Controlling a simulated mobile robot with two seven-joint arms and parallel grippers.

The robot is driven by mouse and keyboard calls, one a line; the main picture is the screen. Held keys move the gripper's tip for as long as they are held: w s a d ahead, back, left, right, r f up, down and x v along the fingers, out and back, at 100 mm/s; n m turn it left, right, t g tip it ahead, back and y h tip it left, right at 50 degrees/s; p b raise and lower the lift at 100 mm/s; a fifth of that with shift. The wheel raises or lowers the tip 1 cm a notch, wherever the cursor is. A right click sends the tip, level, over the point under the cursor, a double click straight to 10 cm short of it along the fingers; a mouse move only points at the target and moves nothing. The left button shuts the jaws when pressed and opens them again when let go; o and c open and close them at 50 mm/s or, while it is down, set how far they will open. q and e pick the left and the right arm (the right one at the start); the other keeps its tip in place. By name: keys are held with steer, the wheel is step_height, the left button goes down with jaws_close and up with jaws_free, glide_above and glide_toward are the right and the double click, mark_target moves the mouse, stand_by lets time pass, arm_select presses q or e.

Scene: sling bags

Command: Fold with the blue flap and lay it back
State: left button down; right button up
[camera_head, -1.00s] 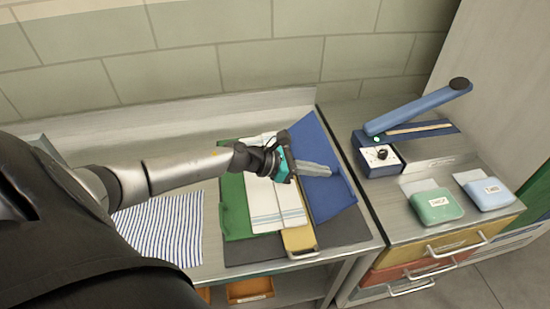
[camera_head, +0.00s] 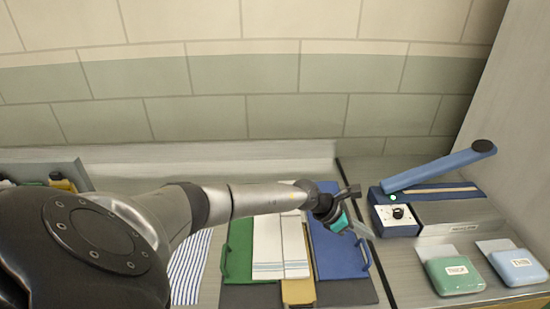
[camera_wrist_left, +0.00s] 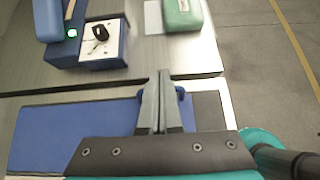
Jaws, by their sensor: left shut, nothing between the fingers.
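The blue flap (camera_head: 335,245) lies flat at the right side of the dark folding board (camera_head: 345,292), with a handle on its right edge. A white cloth with thin stripes (camera_head: 268,245) lies on the board between the green flap (camera_head: 238,262) and the blue flap. The yellow flap (camera_head: 298,290) is at the front. My left gripper (camera_head: 364,230) is shut and empty over the blue flap's right edge. In the left wrist view its fingers (camera_wrist_left: 159,100) are together beside the blue handle (camera_wrist_left: 181,94), with the blue flap (camera_wrist_left: 70,125) to the left. My right gripper is out of view.
A blue-armed sealer (camera_head: 395,213) stands right of the board, with green (camera_head: 455,275) and light blue (camera_head: 517,266) packs in front. A blue-striped cloth (camera_head: 190,265) lies to the left, partly hidden by my arm. A tiled wall closes the back.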

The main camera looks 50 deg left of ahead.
mark_target(366, 250)
arm_select(q)
steer(key=f+b, duration=0.1)
steer(key=w+d+f+b, duration=0.1)
steer(key=f, duration=0.1)
steer(key=shift+w+d, duration=0.1)
steer(key=shift+w, duration=0.05)
steer(key=shift+w+d+f+b, duration=0.25)
steer(key=shift+f+b, duration=0.25)
steer(key=shift+b, duration=0.05)
steer(key=shift+w+d+f+b, duration=0.2)
steer(key=shift+w+f+b, duration=0.05)
steer(key=shift+f+b, duration=0.25)
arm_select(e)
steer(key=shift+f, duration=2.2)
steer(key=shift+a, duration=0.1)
